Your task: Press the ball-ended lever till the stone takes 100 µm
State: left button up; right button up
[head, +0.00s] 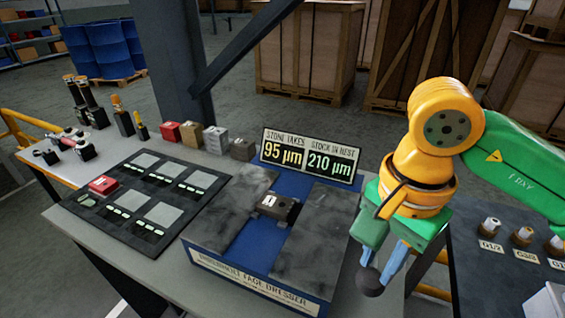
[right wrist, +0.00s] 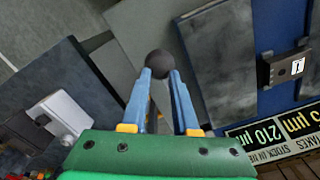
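The face dresser (head: 258,275) is a blue bench machine with two grey stone slabs. A dark block marked 1 (head: 277,206) sits between the slabs; it also shows in the right wrist view (right wrist: 292,66). The display (head: 310,158) reads stone takes 95 µm, stock in nest 210 µm. The lever's dark ball (head: 370,283) is at the machine's right side. My right gripper (head: 377,270) has its blue fingertips on either side of the ball (right wrist: 159,64), seemingly touching it. The lever's arm is mostly hidden. My left gripper is out of view.
A dark tray (head: 125,230) with several pockets and a red block (head: 103,185) lies left of the dresser. Several blocks (head: 190,134) stand behind it. A side table (head: 480,275) with labelled plugs is at right.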

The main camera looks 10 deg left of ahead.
aim_at(374, 278)
jog(key=shift+s+f, duration=0.15)
jog(key=shift+f, duration=0.25)
jog(key=f+b, duration=0.3)
jog(key=shift+s+a+f, duration=0.15)
jog(key=shift+s+a, duration=0.05)
jog(key=shift+s, duration=0.15)
jog(key=w+r+p, duration=0.2)
jog(key=r+p, duration=0.6)
jog(key=w+d+r+p, duration=0.1)
jog(key=r+p, duration=0.7)
jog(key=shift+w, duration=0.35)
jog(key=shift+f, duration=0.15)
